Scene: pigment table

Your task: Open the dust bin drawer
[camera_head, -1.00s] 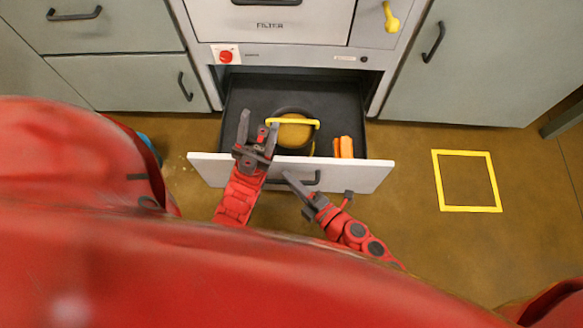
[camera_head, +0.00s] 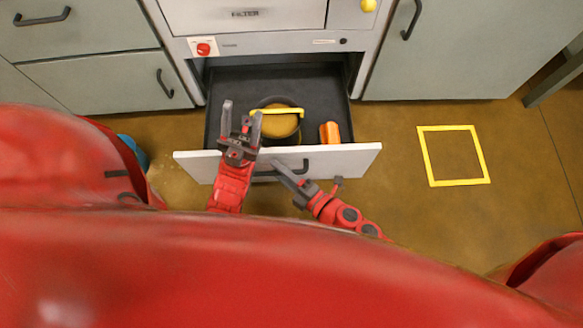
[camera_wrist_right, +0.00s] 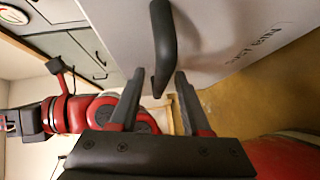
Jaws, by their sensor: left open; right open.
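The dust bin drawer (camera_head: 345,158) is pulled out from the cabinet, and its dark interior shows from above. Its dark handle (camera_head: 308,167) is on the white front, and it also shows in the right wrist view (camera_wrist_right: 165,45). Inside are a round bin (camera_head: 283,127) with a yellow handle bar and an orange object (camera_head: 330,132). My left gripper (camera_head: 241,112) is open above the left part of the drawer front. My right gripper (camera_head: 290,180) is low in front of the handle; in the right wrist view its open fingers (camera_wrist_right: 155,90) have the handle's end between or just beyond them. Contact cannot be told.
Above the drawer is a panel marked FILTER (camera_head: 245,14) with a red knob (camera_head: 203,48) below it. Grey cabinets (camera_head: 110,85) flank it. A yellow square (camera_head: 453,183) marks clear floor at right. A blue item (camera_head: 133,148) shows partly at left.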

